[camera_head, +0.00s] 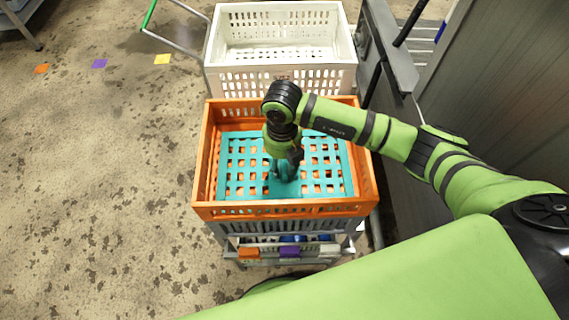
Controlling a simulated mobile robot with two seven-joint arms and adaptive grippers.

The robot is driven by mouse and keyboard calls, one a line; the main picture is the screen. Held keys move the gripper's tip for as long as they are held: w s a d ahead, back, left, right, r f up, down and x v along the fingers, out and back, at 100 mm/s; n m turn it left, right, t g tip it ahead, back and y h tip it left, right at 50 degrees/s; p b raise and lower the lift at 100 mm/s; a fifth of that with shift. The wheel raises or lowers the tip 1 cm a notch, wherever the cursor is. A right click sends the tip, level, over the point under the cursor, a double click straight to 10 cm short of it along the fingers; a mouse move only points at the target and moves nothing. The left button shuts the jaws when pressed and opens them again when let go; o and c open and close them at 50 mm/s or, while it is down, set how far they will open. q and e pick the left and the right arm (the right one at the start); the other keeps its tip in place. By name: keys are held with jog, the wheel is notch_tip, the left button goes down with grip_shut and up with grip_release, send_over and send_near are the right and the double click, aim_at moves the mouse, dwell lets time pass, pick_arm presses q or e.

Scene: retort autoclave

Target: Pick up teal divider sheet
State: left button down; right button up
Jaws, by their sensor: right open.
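The teal divider sheet (237,178) is a flat sheet with rows of square holes. It lies level inside the orange crate (203,160), below the crate's rim. My right gripper (285,175) points down over the middle of the sheet. It is open, and its fingertips are at or just above the sheet; I cannot tell whether they touch. My wrist and gripper hide part of the sheet's middle and far edge. My left gripper is not in view.
A white crate (281,70) stands behind the orange one. A grey metal machine (510,100) stands at the right. Orange, purple and white tags (289,251) hang on the rack below the orange crate. The floor at the left is clear except for coloured markers (99,63).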

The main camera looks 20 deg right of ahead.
jog(key=shift+w+f, duration=0.1)
jog(key=shift+f, duration=0.15)
grip_shut()
